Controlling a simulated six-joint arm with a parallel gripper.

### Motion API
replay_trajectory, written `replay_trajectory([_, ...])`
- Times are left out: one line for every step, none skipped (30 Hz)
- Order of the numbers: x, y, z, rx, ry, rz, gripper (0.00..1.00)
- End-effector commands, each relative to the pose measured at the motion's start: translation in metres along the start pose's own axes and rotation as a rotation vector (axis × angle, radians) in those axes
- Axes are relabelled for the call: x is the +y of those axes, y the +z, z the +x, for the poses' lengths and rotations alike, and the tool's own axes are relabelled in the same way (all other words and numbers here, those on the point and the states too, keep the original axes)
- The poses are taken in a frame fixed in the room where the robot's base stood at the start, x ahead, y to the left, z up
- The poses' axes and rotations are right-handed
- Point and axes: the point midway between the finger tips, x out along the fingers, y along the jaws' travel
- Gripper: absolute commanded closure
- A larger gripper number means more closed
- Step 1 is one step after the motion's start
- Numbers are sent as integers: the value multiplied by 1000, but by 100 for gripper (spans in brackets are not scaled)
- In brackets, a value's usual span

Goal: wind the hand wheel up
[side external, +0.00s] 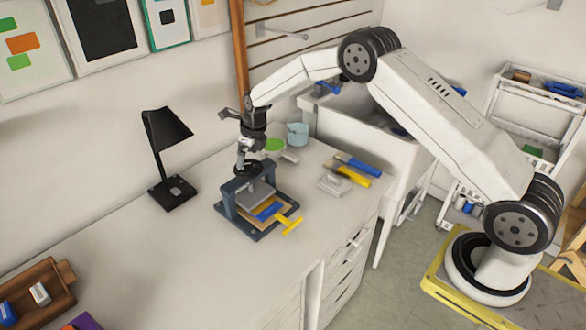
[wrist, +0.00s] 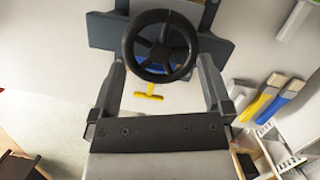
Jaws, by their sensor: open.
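The black spoked hand wheel (side external: 248,169) sits on top of a small dark blue-grey press (side external: 230,188) on the white worktop. In the wrist view the hand wheel (wrist: 160,46) lies at the upper middle, in front of and between my gripper's two spread fingers. My gripper (side external: 245,155) points down just above the wheel; in the wrist view my gripper (wrist: 160,80) is open with nothing clamped. Whether a finger touches the rim I cannot tell. Under the press plate are a blue item (side external: 269,211) and a yellow handle (side external: 291,225).
A black desk lamp (side external: 172,190) stands left of the press. A light blue cup (side external: 298,133) and a green round item (side external: 274,146) are behind it. Tools with blue and yellow handles (side external: 352,175) lie right.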

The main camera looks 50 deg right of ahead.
Motion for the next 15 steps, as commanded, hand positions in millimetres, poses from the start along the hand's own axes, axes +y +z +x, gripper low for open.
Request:
replay_trajectory([0,0,0,0,0,-1,0])
replay_trajectory([0,0,0,0,0,-1,0])
replay_trajectory([0,0,0,0,0,-1,0])
replay_trajectory([0,0,0,0,1,-2,0])
replay_trajectory([0,0,0,0,1,-2,0])
replay_trajectory([0,0,0,1,1,-2,0])
replay_trajectory([0,0,0,1,1,-2,0])
replay_trajectory([0,0,1,1,1,-2,0])
replay_trajectory([0,-1,2,1,1,-2,0])
replay_trajectory([0,-1,2,1,1,-2,0])
replay_trajectory([0,-1,3,1,1,-3,0])
replay_trajectory([0,-1,4,2,1,-3,0])
replay_trajectory([0,-2,6,2,1,-3,0])
replay_trajectory([0,-2,7,2,1,-3,0])
replay_trajectory([0,-2,8,2,2,-3,0])
